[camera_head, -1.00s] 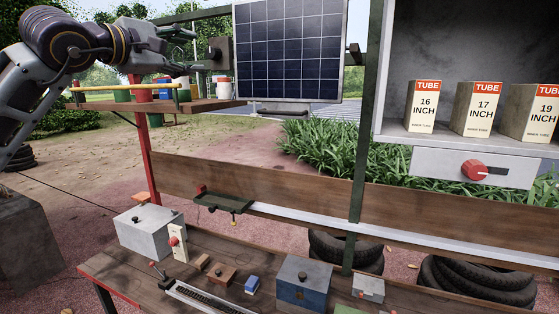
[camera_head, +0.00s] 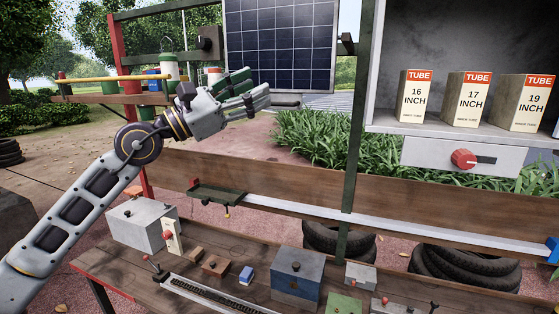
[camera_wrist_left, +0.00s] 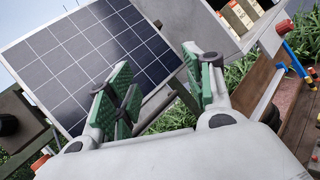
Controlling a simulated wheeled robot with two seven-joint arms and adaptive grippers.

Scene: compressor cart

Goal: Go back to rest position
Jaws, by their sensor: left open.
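My left arm comes in from the left, and my left gripper (camera_head: 252,94) is in front of the cart, just below the solar panel (camera_head: 281,45). Its green-padded fingers point right and are spread apart with nothing between them. The wrist view shows the same open fingers (camera_wrist_left: 160,85) with the solar panel (camera_wrist_left: 85,60) behind them. My right gripper does not show in any view.
A wooden shelf (camera_head: 90,99) with cans is behind my arm. Below are the workbench (camera_head: 120,270) with a grey box (camera_head: 142,226) and a blue-grey box (camera_head: 297,279). At right is a cabinet with a 16-inch tube box (camera_head: 415,96). Tires (camera_head: 465,268) lie behind the bench.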

